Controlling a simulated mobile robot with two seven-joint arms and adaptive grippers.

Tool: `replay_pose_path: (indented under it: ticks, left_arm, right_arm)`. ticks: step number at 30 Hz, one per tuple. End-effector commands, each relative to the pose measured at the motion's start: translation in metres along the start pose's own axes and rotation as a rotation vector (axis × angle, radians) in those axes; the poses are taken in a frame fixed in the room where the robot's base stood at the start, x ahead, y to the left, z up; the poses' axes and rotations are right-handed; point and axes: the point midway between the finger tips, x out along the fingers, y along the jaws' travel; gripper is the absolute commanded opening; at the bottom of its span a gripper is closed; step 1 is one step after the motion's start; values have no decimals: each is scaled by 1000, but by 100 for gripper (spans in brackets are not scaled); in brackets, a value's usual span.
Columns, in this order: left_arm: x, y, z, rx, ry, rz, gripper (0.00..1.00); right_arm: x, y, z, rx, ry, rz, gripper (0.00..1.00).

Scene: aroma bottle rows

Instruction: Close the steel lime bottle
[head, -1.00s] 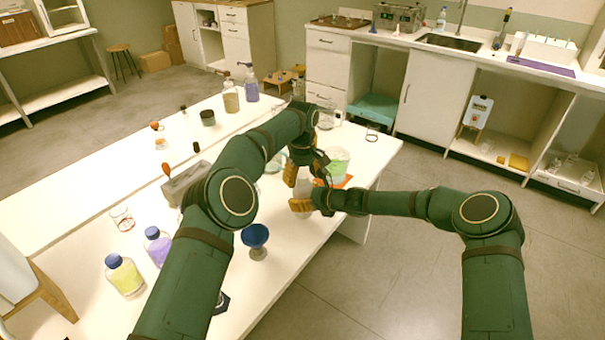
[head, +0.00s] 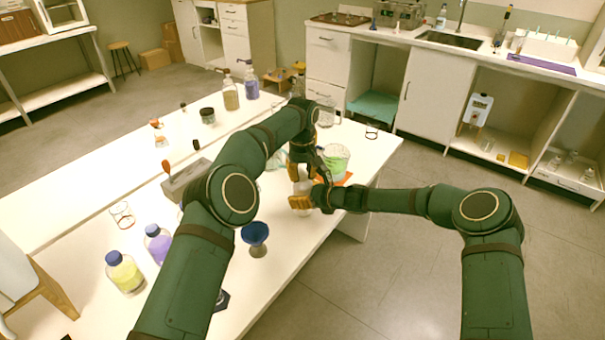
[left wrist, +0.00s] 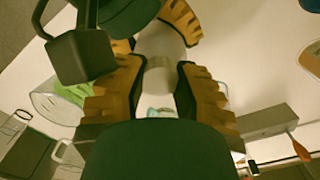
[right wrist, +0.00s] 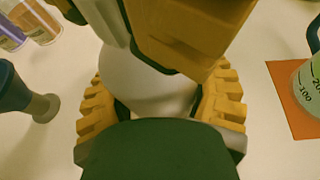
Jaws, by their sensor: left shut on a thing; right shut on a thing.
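A pale, smooth bottle (right wrist: 155,95), which I take for the steel lime bottle, stands upright between the fingers of my right gripper (right wrist: 160,108), near the table's right edge. My right gripper is shut on its body from the side. My left gripper (left wrist: 158,88) is directly above and shut on a small pale piece at the bottle's top, seemingly its cap (left wrist: 160,66). The left fingers hide the bottle's mouth in the right wrist view, so I cannot tell how the cap sits. In the head view the bottle (head: 304,187) is mostly covered by both grippers.
A beaker of green liquid (head: 336,160) stands on an orange mat (right wrist: 288,100) just behind the grippers. A grey rack (head: 183,182), yellow bottle (head: 125,272) and purple bottle (head: 158,245) are further left.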

Motion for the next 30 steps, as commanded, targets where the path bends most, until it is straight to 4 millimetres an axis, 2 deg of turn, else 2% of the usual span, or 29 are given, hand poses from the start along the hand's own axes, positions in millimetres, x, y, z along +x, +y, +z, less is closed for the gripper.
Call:
replay_pose_path:
  ticks: [5, 6, 8, 17, 25, 30]
  left_arm:
    - [0, 0, 0, -1, 0, 0, 0]
    - [0, 0, 0, -1, 0, 0, 34]
    - [0, 0, 0, -2, 0, 0, 54]
    - [-3, 1, 0, -2, 1, 2, 54]
    - [-36, 1, 0, -3, 3, 3, 54]
    - [-45, 0, 0, -2, 1, 1, 54]
  right_arm:
    - [0, 0, 0, 0, 0, 0, 0]
    - [0, 0, 0, 0, 0, 0, 0]
    - [0, 0, 0, 0, 0, 0, 0]
    - [0, 0, 0, 0, 0, 1, 0]
    - [0, 0, 0, 1, 1, 0, 0]
    - [0, 0, 0, 0, 1, 0, 0]
